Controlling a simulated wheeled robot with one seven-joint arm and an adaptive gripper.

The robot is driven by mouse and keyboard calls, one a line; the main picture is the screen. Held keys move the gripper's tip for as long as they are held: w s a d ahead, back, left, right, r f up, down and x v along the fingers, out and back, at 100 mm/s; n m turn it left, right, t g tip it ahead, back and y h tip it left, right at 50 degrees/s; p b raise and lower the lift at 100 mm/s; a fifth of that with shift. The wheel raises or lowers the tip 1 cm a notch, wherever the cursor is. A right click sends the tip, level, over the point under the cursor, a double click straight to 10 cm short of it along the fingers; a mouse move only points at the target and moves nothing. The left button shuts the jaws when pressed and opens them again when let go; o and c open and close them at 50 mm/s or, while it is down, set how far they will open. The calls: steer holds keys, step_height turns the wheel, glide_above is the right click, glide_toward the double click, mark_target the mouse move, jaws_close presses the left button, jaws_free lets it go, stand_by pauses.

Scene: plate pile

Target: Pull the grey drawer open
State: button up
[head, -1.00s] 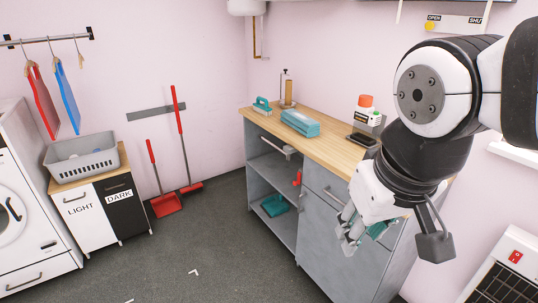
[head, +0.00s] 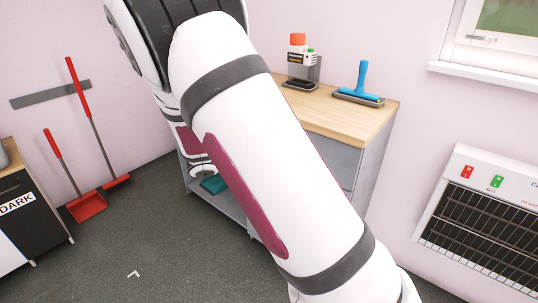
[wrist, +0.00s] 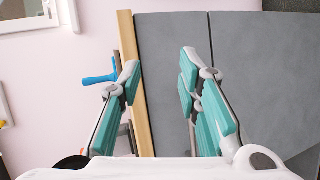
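The grey drawer (wrist: 170,35) shows its flat front in the wrist view, between the wooden worktop edge and a dark seam, and it looks shut. In the head view a piece of its front (head: 342,160) shows right of my arm. My gripper (wrist: 158,82) is open and empty, its teal-padded fingers spread in front of the drawer front. The left finger overlaps the worktop edge in the picture. I cannot tell whether either finger touches the cabinet. The drawer's handle is not clearly visible. My arm hides my gripper and most of the drawer in the head view.
A panel heater (head: 490,205) stands to the right. The floor at lower left is clear.

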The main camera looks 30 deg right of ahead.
steer(key=w+a+f+n+t+h+b, duration=0.35)
steer(key=w+f+n+t+b, duration=0.35)
steer(key=w+f, duration=0.55)
steer(key=w+d+r, duration=0.1)
steer(key=d, duration=0.3)
steer(key=w+d+r+m+b, duration=0.1)
steer(key=w+d, duration=0.1)
steer(key=d, duration=0.2)
steer(key=w+d+r+m+t+h+b, duration=0.1)
steer(key=w+d, duration=0.1)
steer(key=d, duration=0.3)
steer(key=shift+w, duration=0.15)
jaws_close()
